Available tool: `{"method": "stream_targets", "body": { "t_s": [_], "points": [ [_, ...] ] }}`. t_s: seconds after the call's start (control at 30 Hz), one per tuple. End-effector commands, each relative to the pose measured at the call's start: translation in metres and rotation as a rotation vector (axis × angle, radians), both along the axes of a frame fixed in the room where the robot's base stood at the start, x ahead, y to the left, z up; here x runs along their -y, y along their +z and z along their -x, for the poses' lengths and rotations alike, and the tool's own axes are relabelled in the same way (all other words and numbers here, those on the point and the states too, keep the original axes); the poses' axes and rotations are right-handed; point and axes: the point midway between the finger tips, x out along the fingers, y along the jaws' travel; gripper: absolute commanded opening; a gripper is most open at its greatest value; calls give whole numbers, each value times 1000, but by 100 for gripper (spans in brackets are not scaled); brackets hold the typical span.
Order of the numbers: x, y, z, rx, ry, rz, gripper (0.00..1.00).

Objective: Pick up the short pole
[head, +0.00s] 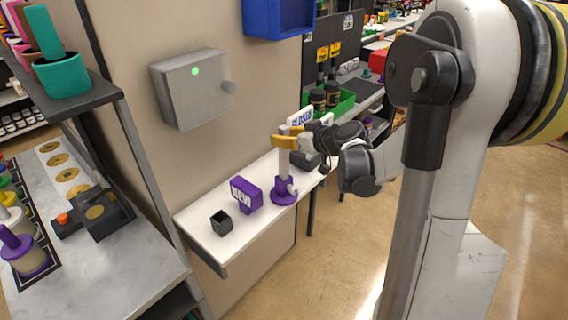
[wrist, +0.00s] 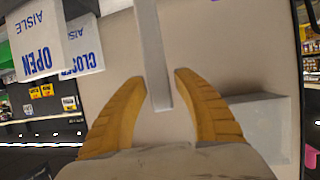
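A short pale grey pole (head: 284,165) stands upright in a round purple base (head: 284,197) on a narrow white shelf. My gripper (head: 289,136), with yellow-orange fingers, is near the top of the pole. In the wrist view the pole (wrist: 152,45) comes down between the two open fingertips (wrist: 160,77). Its end shows between the fingers, with a small gap on each side. The fingers do not look closed on it. The purple base is not in the wrist view.
The white shelf (head: 245,244) also bears a purple NEW block (head: 246,194) and a small dark open box (head: 221,223). White OPEN and CLOSED signs (wrist: 85,48) are close to the gripper. A grey wall box (head: 193,88) and blue bin (head: 280,17) are on the wall.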

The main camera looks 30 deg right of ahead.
Motion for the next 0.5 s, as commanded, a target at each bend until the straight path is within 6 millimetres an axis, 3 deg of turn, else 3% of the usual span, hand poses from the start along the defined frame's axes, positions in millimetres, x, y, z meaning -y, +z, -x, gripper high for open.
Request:
{"method": "stream_targets", "body": {
  "t_s": [0.03, 0.1, 0.5],
  "points": [
    [0, 0, 0, 0, 0, 0, 18],
    [0, 0, 0, 0, 0, 0, 0],
    [0, 0, 0, 0, 0, 0, 0]
  ]
}}
